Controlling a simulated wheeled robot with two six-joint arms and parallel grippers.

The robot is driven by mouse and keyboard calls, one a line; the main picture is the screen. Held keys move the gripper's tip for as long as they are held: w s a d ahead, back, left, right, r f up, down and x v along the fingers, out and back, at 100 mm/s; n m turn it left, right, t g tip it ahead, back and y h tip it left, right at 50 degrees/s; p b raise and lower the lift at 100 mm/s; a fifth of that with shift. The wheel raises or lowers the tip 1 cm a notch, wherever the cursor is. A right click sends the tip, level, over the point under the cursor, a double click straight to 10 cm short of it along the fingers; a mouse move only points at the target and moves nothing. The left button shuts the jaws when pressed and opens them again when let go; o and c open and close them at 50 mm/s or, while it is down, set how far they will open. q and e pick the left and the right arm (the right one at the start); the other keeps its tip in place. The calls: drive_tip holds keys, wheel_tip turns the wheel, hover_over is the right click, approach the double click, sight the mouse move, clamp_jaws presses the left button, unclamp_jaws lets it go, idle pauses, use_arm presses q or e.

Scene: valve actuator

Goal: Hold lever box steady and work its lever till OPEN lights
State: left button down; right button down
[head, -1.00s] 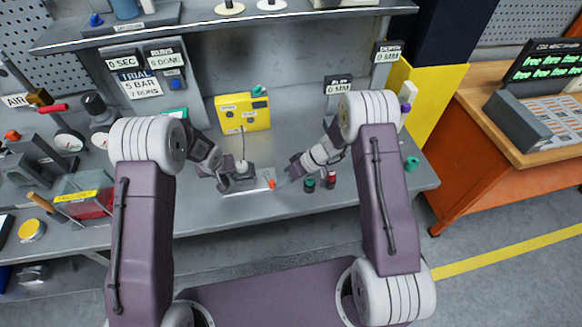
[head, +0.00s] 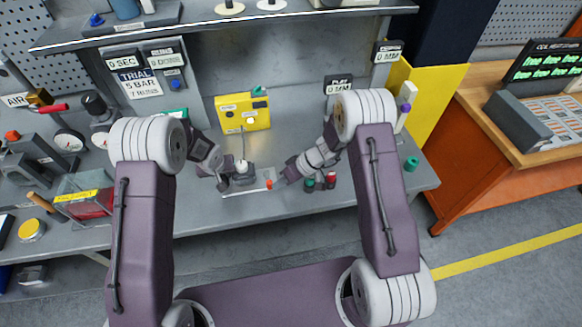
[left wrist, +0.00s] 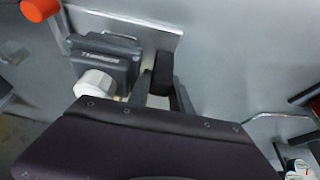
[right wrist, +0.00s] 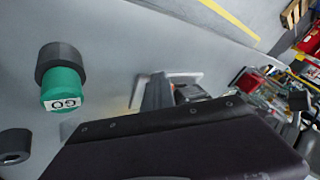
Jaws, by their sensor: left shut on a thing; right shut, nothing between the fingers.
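The lever box (head: 241,177) is a small dark grey block on a pale base plate on the bench. In the left wrist view the lever box (left wrist: 108,58) shows a label and a white hex fitting. Its lever ends in an orange knob (head: 269,184), which also shows in the left wrist view (left wrist: 38,8). My left gripper (head: 222,184) is shut on a dark lug (left wrist: 160,73) beside the box. My right gripper (head: 282,181) is shut and empty, close to the orange knob; contact cannot be told. The yellow indicator box (head: 243,113) stands behind, its lamp lettering unreadable.
A cable runs from the yellow box to the lever box. A clear red-bottomed bin (head: 88,203) and gauges stand at the left. The front middle of the bench is clear.

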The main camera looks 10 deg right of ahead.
drive_tip(key=d, duration=0.3)
drive_tip(key=shift+s+d, duration=0.35)
drive_tip(key=s+d+r, duration=0.4)
drive_tip(key=s+r, duration=0.1)
drive_tip(key=r, duration=0.3)
drive_tip(key=c, duration=1.8)
unclamp_jaws()
drive_tip(key=o, duration=0.5)
drive_tip(key=shift+m, duration=0.5)
drive_tip(key=m+t, duration=0.4)
drive_tip(key=m, duration=2.8)
approach(269, 183)
drive_tip(key=shift+h, duration=0.3)
drive_tip(key=x, duration=1)
drive_tip(key=shift+w+a+r, duration=0.1)
drive_tip(key=shift+a, duration=0.05)
clamp_jaws()
